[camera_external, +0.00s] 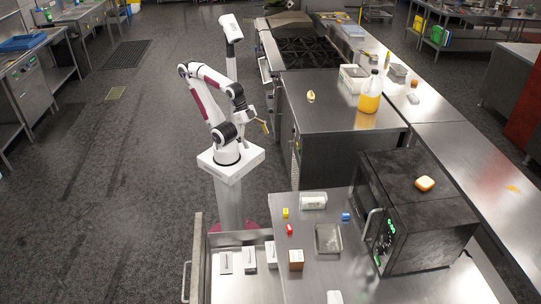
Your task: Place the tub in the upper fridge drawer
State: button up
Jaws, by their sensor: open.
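My gripper (263,124) is at the end of my raised arm, left of the steel counters and in the air over the floor. It is open, and nothing shows between its fingers. A clear, whitish tub (313,201) lies on the near counter, left of the microwave. Another pale container (353,78) stands on the counter farther back; I cannot tell for sure which one is the task's tub. An open drawer (205,285) juts out at the bottom left, with its handle on the left side. Several small white boxes are in it. Whether it is the upper fridge drawer is unclear.
A steel tray (328,238), a brown box (296,260), a red block (290,229), a yellow block (285,213) and a blue block (346,216) lie on the near counter. A black microwave (420,215) stands at right. The left floor is clear.

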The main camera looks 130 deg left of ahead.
jog(key=w+a+r+m+t+y, duration=0.1)
jog(key=w+a+t, duration=0.3)
jog(key=w, duration=0.9)
jog(key=w+a+r+m+t+y, duration=0.1)
jog(key=w+a, duration=0.5)
jog(key=w, duration=0.6)
jog(key=w+f+m+t+h, duration=0.25)
jog(key=w+f+h, duration=0.2)
jog(key=w, duration=0.65)
jog(key=m+g+h, duration=0.2)
jog(key=m+h, duration=0.3)
jog(key=h, duration=0.6)
send_near(312, 194)
jog(key=shift+t, duration=0.25)
jog(key=x, duration=0.5)
jog(key=shift+w+f, duration=0.1)
jog(key=shift+w, duration=0.25)
jog(key=shift+s+f+m+h, duration=0.25)
jog(key=shift+s+f, duration=0.05)
jog(key=shift+s, duration=0.2)
jog(key=shift+x, duration=1.35)
